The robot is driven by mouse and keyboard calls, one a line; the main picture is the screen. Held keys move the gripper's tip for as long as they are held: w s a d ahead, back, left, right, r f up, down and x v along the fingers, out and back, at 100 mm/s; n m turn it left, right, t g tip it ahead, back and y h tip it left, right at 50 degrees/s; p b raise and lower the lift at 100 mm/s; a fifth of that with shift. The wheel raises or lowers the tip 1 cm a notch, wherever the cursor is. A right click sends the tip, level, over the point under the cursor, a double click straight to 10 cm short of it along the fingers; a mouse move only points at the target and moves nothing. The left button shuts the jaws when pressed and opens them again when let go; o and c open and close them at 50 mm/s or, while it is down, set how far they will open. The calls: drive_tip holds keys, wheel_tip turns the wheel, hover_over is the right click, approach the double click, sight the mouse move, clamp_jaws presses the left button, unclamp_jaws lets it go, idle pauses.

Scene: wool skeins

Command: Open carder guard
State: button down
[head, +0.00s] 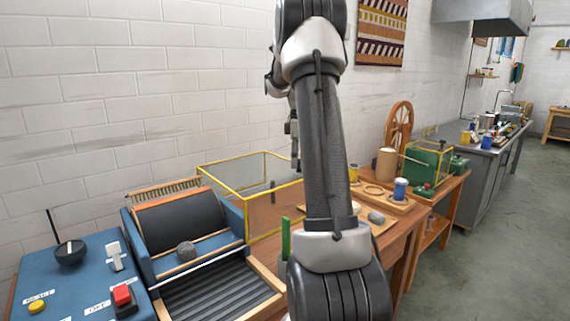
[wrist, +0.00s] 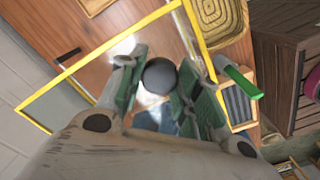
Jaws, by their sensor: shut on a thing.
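The carder guard (head: 246,197) is a clear box with a yellow frame. In the wrist view the guard's yellow frame (wrist: 95,58) runs behind my fingers. My gripper (wrist: 158,82) is shut on a dark round knob (wrist: 160,76), which sits between the green finger pads close to the frame. Whether the knob is fixed to the guard is hard to see. In the head view my arm hides most of the gripper, near the guard's right side.
A blue control panel (head: 75,262) with a red button (head: 123,297) is at front left. A green upright handle (head: 286,240) stands by the ribbed bed. A table to the right holds spools and a spinning wheel (head: 399,128).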

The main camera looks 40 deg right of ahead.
drive_tip(key=shift+d, duration=0.85)
drive_tip(key=c, duration=1)
unclamp_jaws()
wheel_tip(320, 180, up, 12)
drive_tip(key=shift+r, duration=0.1)
